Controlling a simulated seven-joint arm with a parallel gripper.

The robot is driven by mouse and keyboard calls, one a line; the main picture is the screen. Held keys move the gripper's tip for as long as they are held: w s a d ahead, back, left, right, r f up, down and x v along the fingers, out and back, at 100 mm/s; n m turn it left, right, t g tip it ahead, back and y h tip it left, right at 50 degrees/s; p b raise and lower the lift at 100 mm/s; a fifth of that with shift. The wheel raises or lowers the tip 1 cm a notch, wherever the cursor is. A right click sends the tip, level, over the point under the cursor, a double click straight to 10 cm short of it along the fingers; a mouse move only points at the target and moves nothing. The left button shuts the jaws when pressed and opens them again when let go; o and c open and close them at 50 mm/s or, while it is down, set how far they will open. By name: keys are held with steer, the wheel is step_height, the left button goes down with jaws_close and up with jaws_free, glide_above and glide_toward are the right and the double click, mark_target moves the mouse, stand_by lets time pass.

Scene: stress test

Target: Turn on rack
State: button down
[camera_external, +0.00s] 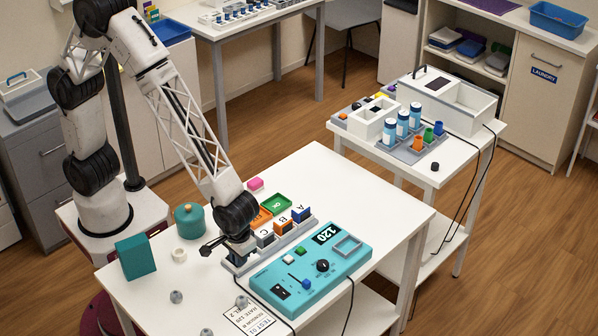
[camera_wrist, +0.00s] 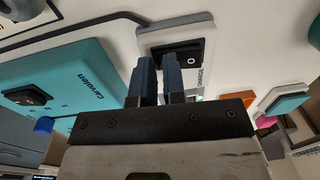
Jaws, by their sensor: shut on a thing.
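The rack (camera_external: 274,243) is a long grey-based unit with upright coloured blocks in it, beside the teal control box. In the wrist view, a black switch plate (camera_wrist: 194,52) sits on a pale panel that appears to be the rack's end. My gripper (camera_external: 235,252) is low at the rack's left end. In the wrist view, my two dark blue-grey fingers (camera_wrist: 159,64) stand close together at the left part of the switch plate, with a narrow gap between them. The fingers hide what they grip, which looks like the switch's moving part.
The teal control box (camera_external: 312,268) with a 120 display lies in front of the rack. A teal jar (camera_external: 190,221), a teal block (camera_external: 135,256) and a white ring (camera_external: 179,255) stand left. A printed card (camera_external: 257,318) lies in front.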

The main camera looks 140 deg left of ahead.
steer(key=shift+s+f, duration=0.7)
steer(key=shift+s, duration=0.05)
steer(key=shift+s+r, duration=0.15)
steer(key=shift+s, duration=0.4)
step_height(320, 180, up, 15)
steer(key=w, duration=0.2)
stand_by(0.3)
steer(key=shift+a+r, duration=0.1)
steer(key=shift+s+r, duration=0.1)
stand_by(0.3)
